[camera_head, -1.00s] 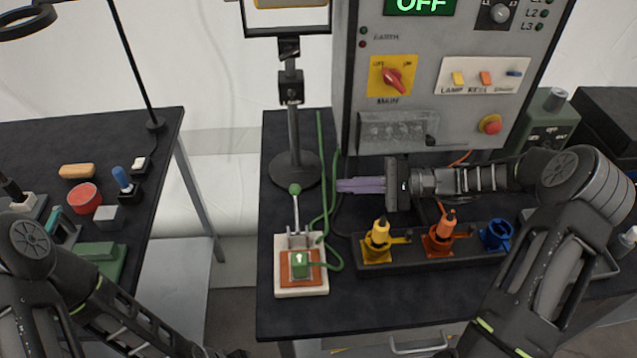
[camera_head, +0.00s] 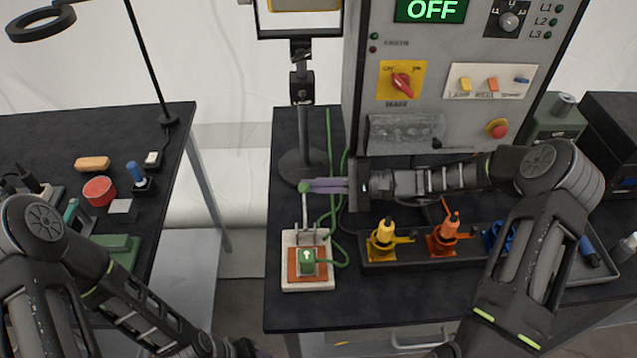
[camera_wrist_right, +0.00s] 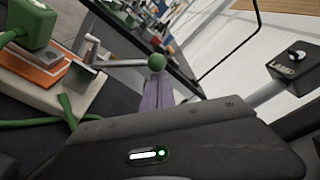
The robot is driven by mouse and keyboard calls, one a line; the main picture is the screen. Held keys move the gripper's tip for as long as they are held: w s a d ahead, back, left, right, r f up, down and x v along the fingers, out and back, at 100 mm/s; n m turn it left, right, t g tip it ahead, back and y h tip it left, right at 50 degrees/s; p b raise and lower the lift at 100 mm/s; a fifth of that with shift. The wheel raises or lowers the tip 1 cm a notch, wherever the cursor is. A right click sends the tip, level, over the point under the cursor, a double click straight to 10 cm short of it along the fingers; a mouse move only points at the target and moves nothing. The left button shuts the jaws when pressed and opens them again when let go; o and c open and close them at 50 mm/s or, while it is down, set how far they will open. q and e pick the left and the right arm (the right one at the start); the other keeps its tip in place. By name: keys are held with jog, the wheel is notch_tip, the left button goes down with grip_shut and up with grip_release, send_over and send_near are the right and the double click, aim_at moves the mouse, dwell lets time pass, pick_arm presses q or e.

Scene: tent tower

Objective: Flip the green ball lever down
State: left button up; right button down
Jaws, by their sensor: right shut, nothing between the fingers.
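The green ball (camera_head: 305,187) tops a metal lever that stands upright on a white base with an orange plate (camera_head: 318,283) and a green block (camera_head: 308,256) marked with a white arrow. My right gripper (camera_head: 314,185) reaches in from the right, its purple fingers shut and empty. The fingertips are at the ball, touching it or very close. In the right wrist view the ball (camera_wrist_right: 156,62) sits just beyond the fingertips (camera_wrist_right: 157,82). My left arm is at the lower left; its gripper is mostly out of frame at the bottom edge, its fingers unclear.
A rail with yellow (camera_head: 383,240), orange (camera_head: 445,238) and blue levers lies right of the base. The grey control panel (camera_head: 450,85) reads OFF behind my right arm. A lamp stand (camera_head: 301,120) stands behind the ball. Green cables run beside the base.

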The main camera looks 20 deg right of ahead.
pick_arm(q)
jog(key=shift+f, duration=0.15)
pick_arm(e)
jog(key=shift+s, duration=0.1)
pick_arm(q)
jog(key=shift+w+d+f+b, duration=0.1)
jog(key=shift+w+f+b, duration=0.05)
jog(key=shift+f+b, duration=0.75)
jog(key=shift+w+f+b, duration=0.1)
jog(key=shift+f+b, duration=0.55)
jog(key=shift+b, duration=0.35)
pick_arm(e)
jog(key=shift+s+a+r+n+t, duration=0.2)
jog(key=shift+s+r+n, duration=0.7)
jog(key=shift+n, duration=0.2)
jog(key=shift+s+a+r+n+t, duration=0.2)
jog(key=shift+s+r+n, duration=0.55)
jog(key=shift+r+n, duration=0.3)
jog(key=shift+d, duration=0.1)
